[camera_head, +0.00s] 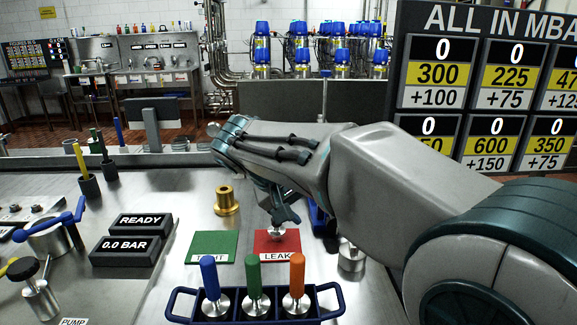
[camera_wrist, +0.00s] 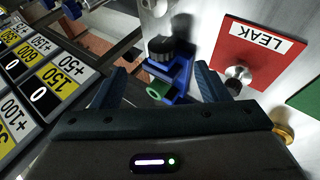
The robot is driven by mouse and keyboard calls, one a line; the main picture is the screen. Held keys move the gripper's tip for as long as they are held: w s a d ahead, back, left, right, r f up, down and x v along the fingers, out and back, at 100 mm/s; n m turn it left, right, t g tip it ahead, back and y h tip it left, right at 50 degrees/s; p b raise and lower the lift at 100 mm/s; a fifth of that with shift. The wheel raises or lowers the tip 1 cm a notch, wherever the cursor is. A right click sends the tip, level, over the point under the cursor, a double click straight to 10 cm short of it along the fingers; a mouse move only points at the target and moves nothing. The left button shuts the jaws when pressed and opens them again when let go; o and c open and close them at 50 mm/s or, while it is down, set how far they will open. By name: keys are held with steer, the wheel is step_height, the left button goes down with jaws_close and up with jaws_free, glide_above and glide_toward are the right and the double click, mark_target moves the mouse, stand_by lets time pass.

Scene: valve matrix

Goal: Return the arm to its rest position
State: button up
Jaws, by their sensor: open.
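My gripper (camera_head: 284,214) is at the end of my arm, which reaches in from the right over the steel bench. Its fingers point down near the red LEAK mat (camera_head: 267,243). In the wrist view my gripper (camera_wrist: 162,80) has its two dark fingers spread apart with nothing held between them. A blue fixture (camera_wrist: 182,82) with a black knob and a green ring lies beyond the fingers. A small silver part (camera_wrist: 238,78) stands on the LEAK mat, to the right of the fingers. In the head view the gripper hides most of the blue fixture.
A blue rack (camera_head: 327,305) with blue-, green- and orange-handled valves stands in front. A green mat (camera_head: 212,247) and a brass fitting (camera_head: 227,201) lie left of the gripper. Black READY (camera_head: 140,224) and 0.0 BAR (camera_head: 125,250) displays stand further left. A scoreboard (camera_head: 490,80) rises behind my arm.

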steer(key=s+d+f+m+y+p, duration=0.1)
steer(key=s+d+y+p, duration=0.2)
steer(key=s, duration=0.5)
steer(key=s+d+f+g+y+p, duration=0.1)
steer(key=s+d+y+p, duration=0.2)
steer(key=s+d+p, duration=0.2)
steer(key=s+p, duration=0.2)
steer(key=s, duration=0.2)
steer(key=shift+s+f+m+g+y, duration=0.15)
steer(key=shift+s+m+g+y, duration=0.15)
steer(key=shift+m, duration=0.1)
steer(key=shift+s+f, duration=0.25)
steer(key=shift+f, duration=0.1)
steer(key=shift+c, duration=0.3)
